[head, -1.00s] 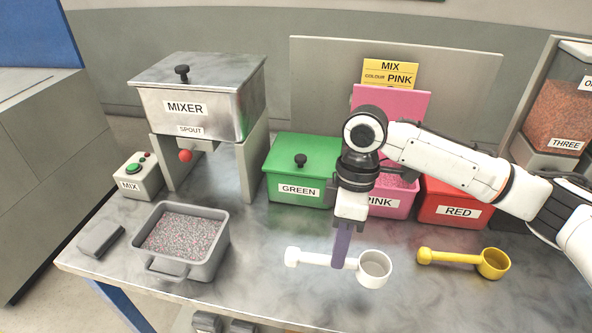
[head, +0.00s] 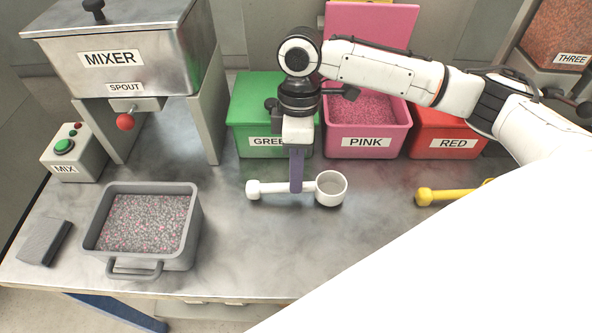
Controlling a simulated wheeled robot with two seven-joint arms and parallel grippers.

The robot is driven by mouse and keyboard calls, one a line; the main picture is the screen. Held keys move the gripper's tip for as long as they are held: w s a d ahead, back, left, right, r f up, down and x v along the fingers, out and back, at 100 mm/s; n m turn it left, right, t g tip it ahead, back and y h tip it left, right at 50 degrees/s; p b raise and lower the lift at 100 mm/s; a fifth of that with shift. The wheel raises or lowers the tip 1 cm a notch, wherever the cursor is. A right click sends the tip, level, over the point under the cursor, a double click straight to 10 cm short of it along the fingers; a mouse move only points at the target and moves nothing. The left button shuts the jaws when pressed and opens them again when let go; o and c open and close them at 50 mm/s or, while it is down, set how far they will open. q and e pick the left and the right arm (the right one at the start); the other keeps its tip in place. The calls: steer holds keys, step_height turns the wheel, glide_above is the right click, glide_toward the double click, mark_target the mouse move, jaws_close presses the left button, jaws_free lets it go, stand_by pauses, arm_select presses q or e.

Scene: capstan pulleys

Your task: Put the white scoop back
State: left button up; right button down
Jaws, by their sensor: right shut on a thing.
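The white scoop (head: 331,190) is in the middle of the head view, in front of the green and pink bins. It lies level, handle to the left and round cup to the right. My right gripper (head: 296,187) points straight down and is shut on the scoop's handle, close to the cup. I cannot tell whether the scoop touches the table or hangs just above it. My left gripper is not in view.
The green bin (head: 240,112) is lidded; the pink bin (head: 367,125) is open. A red bin (head: 440,130) and yellow scoop (head: 433,196) are to the right. A grey tub (head: 190,235) of pink-grey granules stands left, before the mixer (head: 125,65). A white shape of mine hides the lower right.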

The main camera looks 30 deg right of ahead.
steer(key=shift+f, duration=0.25)
steer(key=shift+f, duration=0.2)
steer(key=shift+f, duration=0.15)
steer(key=c, duration=1.6)
jaws_free()
steer(key=shift+w, duration=0.1)
